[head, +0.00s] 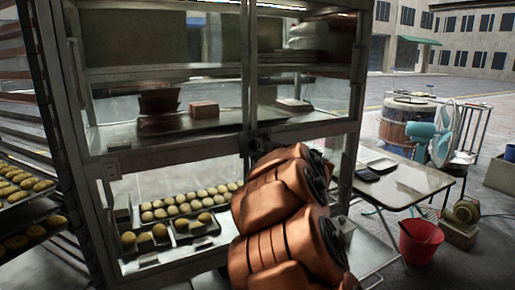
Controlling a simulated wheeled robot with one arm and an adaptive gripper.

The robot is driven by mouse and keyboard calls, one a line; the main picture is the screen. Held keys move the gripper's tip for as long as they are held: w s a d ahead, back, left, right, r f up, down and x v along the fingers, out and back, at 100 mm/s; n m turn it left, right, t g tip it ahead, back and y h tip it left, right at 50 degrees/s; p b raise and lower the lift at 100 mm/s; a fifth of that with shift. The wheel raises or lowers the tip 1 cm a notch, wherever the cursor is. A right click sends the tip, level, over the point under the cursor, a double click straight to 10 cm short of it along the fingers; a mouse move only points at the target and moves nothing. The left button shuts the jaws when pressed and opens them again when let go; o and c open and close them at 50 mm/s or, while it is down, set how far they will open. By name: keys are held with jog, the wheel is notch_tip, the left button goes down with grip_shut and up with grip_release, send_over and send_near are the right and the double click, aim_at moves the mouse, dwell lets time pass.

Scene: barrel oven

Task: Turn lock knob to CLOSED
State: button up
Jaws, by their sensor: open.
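A metal-framed glass cabinet (185,155) fills the left and middle of the head view. My copper-coloured arm (285,225) stands in front of its lower right part. The arm hides part of the cabinet's middle post and lower right pane. A small dark part (259,144) shows beside the arm's upper end, where the post meets the middle rail. I cannot tell whether it is the lock knob or part of my gripper. No jaws can be made out. I see no CLOSED marking, and the knob's setting cannot be read.
Trays of round buns (178,213) lie inside the cabinet. A rack with more buns (20,185) is at the far left. On the right stand a table (412,180), a red bucket (420,240), a fan (445,135) and a barrel (408,122). Pavement lies open at the lower right.

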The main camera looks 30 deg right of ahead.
jog(key=s+a+r, duration=0.1)
jog(key=s, duration=1.1)
jog(key=shift+a, duration=0.1)
dwell(0.4)
jog(key=shift+w, duration=0.1)
